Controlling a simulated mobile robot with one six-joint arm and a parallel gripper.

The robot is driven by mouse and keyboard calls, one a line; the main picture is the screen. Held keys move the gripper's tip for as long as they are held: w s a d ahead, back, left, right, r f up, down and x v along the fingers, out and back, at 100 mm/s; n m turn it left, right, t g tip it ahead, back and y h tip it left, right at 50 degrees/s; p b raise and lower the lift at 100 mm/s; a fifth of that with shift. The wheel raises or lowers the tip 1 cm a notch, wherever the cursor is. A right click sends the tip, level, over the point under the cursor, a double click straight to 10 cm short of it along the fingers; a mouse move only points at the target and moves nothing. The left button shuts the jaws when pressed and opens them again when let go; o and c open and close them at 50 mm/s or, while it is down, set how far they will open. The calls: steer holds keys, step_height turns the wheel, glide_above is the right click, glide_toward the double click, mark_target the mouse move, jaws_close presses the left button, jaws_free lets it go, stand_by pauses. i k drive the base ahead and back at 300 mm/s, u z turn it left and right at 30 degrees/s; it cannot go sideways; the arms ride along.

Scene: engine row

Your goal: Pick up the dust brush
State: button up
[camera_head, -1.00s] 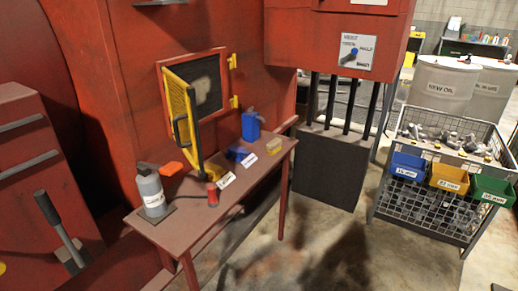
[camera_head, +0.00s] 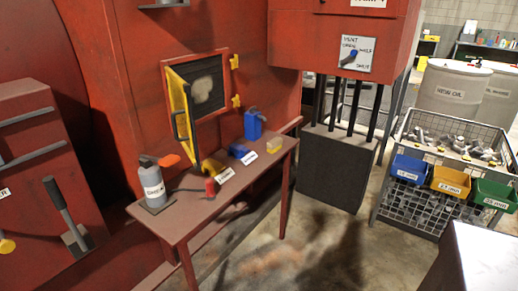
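The narrow red-brown table (camera_head: 176,224) stands in front of the red machine wall. Several small items lie on it, and I cannot tell for sure which one is the dust brush. A red piece (camera_head: 210,187) with a dark thin part lies near the front. A yellow piece (camera_head: 210,167) lies under the yellow door, and a low blue piece (camera_head: 239,151) is farther back. A small pale yellow block (camera_head: 274,145) sits near the far right end. White labels lie by some of these. My gripper is not in view.
A grey bottle (camera_head: 152,185) stands at the table's near left end and a blue can (camera_head: 253,125) at the back. The yellow-framed hatch door (camera_head: 181,105) hangs open over the table.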

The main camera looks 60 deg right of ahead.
mark_target(274, 145)
steer(key=z, duration=0.75)
steer(key=k, duration=0.1)
steer(key=u, duration=2.25)
steer(key=k, duration=2.1)
steer(key=z, duration=0.9)
